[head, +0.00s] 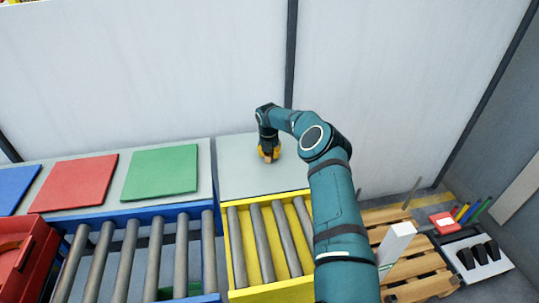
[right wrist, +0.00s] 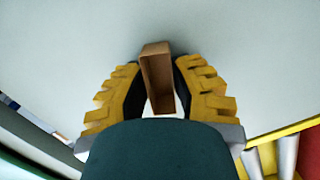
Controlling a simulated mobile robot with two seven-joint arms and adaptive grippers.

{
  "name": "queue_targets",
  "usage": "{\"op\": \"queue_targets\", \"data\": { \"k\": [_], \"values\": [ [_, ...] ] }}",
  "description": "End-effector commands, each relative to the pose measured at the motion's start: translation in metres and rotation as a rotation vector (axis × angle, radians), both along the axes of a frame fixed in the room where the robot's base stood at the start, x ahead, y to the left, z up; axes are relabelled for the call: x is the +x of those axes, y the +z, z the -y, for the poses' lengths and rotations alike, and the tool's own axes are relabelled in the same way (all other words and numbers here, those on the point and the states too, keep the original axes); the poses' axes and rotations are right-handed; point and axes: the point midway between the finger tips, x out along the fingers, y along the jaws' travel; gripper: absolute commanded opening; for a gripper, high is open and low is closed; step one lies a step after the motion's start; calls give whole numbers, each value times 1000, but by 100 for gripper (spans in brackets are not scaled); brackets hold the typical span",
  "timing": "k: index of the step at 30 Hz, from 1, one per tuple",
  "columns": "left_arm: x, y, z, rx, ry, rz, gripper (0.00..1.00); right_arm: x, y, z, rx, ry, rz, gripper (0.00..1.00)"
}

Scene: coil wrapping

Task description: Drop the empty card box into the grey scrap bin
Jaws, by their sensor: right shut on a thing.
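The card box (right wrist: 158,78) is brown, small and open, and no contents show inside it. My right gripper (right wrist: 160,85) is shut on it, with a yellow-padded finger on either side. In the head view my right gripper (head: 269,153) is over the pale grey worktop (head: 235,175) behind the yellow roller conveyor, and the box is mostly hidden there. I cannot tell whether the box touches the worktop. I cannot make out a grey scrap bin in either view. My left gripper is not in view.
Blue (head: 12,185), red (head: 75,183) and green (head: 160,172) mats lie on the left worktop. A red crate (head: 22,250) stands at the lower left. A wooden pallet (head: 415,270) and a grey-white tray (head: 500,266) with black items are at right.

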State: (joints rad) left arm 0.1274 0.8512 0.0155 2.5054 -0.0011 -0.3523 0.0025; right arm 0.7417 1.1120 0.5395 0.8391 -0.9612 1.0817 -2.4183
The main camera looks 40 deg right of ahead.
Motion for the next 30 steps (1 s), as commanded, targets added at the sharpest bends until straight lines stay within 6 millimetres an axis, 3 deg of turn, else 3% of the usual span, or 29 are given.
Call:
{"op": "queue_targets", "data": {
  "k": [11,12,14,15,28,30],
  "values": [
    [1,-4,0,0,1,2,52,0,-4,0,-1,0,2,11],
    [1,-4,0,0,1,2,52,0,-4,1,-1,0,2,30],
    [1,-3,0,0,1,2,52,0,-3,1,-1,0,2,51],
    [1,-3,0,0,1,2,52,0,-3,0,-1,0,2,52],
    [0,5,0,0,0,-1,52,0,-2,0,2,-2,0,52],
    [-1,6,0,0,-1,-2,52,0,12,0,-4,0,5,52]
  ]
}}
